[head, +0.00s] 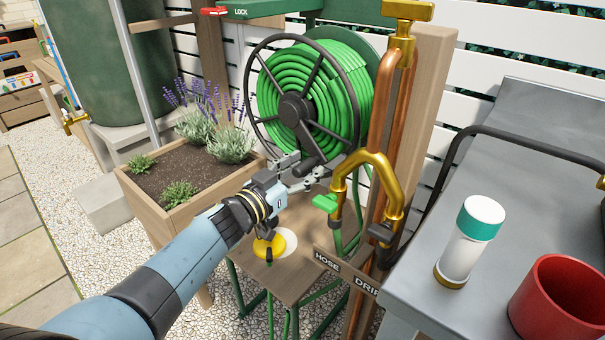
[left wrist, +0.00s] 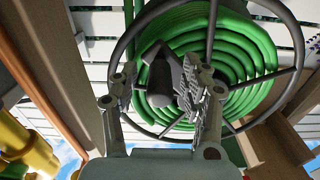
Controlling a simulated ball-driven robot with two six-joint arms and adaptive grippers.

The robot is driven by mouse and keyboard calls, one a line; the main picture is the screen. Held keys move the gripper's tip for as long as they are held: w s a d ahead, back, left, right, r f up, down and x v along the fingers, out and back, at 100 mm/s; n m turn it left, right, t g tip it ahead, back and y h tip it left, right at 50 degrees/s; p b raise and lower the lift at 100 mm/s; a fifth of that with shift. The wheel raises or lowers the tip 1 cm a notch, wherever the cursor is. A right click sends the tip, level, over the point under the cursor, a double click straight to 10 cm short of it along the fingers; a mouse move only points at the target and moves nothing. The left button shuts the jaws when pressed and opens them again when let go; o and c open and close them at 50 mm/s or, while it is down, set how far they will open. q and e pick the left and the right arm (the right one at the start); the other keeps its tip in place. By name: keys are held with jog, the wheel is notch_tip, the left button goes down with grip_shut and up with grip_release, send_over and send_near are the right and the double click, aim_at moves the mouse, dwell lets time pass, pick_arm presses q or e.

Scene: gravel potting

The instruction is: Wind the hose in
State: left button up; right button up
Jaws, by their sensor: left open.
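The hose reel has a dark spoked wheel (head: 252,95) in front of the coiled green hose (head: 345,88), which fills much of the drum. A dark crank handle (head: 308,168) sticks out low on the wheel. My left gripper (head: 312,178) is at this handle, partly covering it. In the left wrist view the dark handle (left wrist: 158,78) shows between the open fingers of my left gripper (left wrist: 165,95); I cannot tell whether they touch it. A red lever (head: 214,11) sits beside the word LOCK on the green bracket. My right gripper is out of view.
Below the reel, a small wooden table (head: 305,272) carries a yellow piece (head: 270,247). A planter (head: 190,210) with lavender stands left. Copper pipes with a brass fork (head: 372,165) rise close right. A grey counter (head: 440,290) holds a white shaker (head: 468,245) and red pot (head: 556,305).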

pick_arm(q)
jog(key=c, duration=0.5)
grip_shut()
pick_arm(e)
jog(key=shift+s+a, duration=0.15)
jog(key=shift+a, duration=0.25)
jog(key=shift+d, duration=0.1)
pick_arm(q)
jog(key=shift+s+d+r+n+p, duration=0.25)
jog(key=shift+r+p, duration=0.2)
jog(key=shift+p, duration=0.3)
jog(key=shift+s+d+r+n+p, duration=0.2)
jog(key=shift+d+r+n+p, duration=0.15)
jog(key=shift+r+n+p, duration=0.9)
jog(key=shift+s+d+r+n+p, duration=0.4)
jog(key=shift+n+p, duration=0.5)
jog(key=shift+p, duration=0.7)
jog(key=shift+s+d+r+n+p, duration=0.1)
jog(key=shift+d+r+n+p, duration=0.15)
jog(key=shift+r+n+p, duration=1)
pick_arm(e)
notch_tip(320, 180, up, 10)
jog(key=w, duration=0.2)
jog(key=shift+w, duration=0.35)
pick_arm(q)
jog(key=shift+f, duration=0.3)
